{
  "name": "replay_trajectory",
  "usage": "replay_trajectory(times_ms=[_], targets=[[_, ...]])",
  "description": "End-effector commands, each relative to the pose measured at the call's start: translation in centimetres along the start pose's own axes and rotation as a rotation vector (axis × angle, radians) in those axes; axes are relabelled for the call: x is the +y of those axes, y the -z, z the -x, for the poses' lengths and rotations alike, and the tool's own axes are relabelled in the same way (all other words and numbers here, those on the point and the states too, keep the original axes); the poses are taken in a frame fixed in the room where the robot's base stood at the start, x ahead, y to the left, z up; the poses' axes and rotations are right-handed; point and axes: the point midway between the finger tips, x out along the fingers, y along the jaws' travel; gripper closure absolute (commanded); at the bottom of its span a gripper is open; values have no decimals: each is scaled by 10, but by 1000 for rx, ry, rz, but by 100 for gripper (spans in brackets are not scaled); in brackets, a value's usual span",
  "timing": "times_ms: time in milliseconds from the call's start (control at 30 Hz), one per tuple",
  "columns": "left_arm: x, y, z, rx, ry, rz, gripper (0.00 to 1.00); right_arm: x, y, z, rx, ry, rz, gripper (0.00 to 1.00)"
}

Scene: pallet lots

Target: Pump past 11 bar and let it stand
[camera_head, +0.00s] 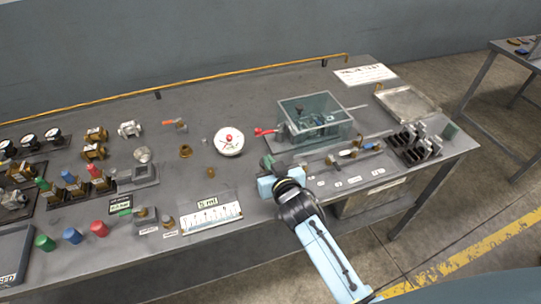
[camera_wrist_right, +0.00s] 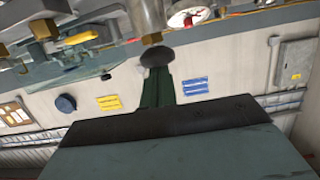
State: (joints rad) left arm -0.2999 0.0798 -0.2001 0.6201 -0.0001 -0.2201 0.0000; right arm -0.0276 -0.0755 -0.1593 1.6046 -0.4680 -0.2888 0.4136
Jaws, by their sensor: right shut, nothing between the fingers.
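A clear box (camera_head: 318,118) stands on the bench with small parts inside. A red-handled lever (camera_head: 264,131) sticks out at its left. A round white dial with red marks (camera_head: 229,141) lies left of it; its reading is too small to tell. It also shows in the wrist view (camera_wrist_right: 188,18). My right gripper (camera_head: 268,168) is shut and empty at the box's front left corner. In the wrist view its dark green fingers (camera_wrist_right: 158,88) reach toward a dark round knob (camera_wrist_right: 157,57) under a metal cylinder (camera_wrist_right: 149,16); I cannot tell whether they touch. My left gripper is not in view.
A ruled white strip (camera_head: 212,216) lies at the bench front. Brass fittings and coloured cylinders crowd the left. Small fittings on a labelled board (camera_head: 345,172) and a dark rack (camera_head: 413,145) are at right. An empty metal tray (camera_head: 408,103) is behind the rack.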

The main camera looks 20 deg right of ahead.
Motion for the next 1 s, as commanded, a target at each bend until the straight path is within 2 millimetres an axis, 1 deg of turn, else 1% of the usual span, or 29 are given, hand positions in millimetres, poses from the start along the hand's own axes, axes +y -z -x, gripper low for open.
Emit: replay_trajectory(times_ms=[33,167,267,467,500,567,800,900,1000], targets=[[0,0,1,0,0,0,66,0,-4,1,-12,-1,1,100],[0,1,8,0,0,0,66,0,3,3,-12,-1,0,100],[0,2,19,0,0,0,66,-1,13,5,-11,1,0,100],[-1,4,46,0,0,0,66,-3,41,11,-6,4,0,100],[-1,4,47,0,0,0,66,-3,42,15,-6,4,1,100],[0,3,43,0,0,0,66,-2,37,29,-6,4,1,100],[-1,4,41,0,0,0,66,-2,37,76,-4,5,1,100],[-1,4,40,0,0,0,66,-2,38,91,-3,5,1,100],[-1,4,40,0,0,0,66,-2,38,102,-1,5,2,100]])
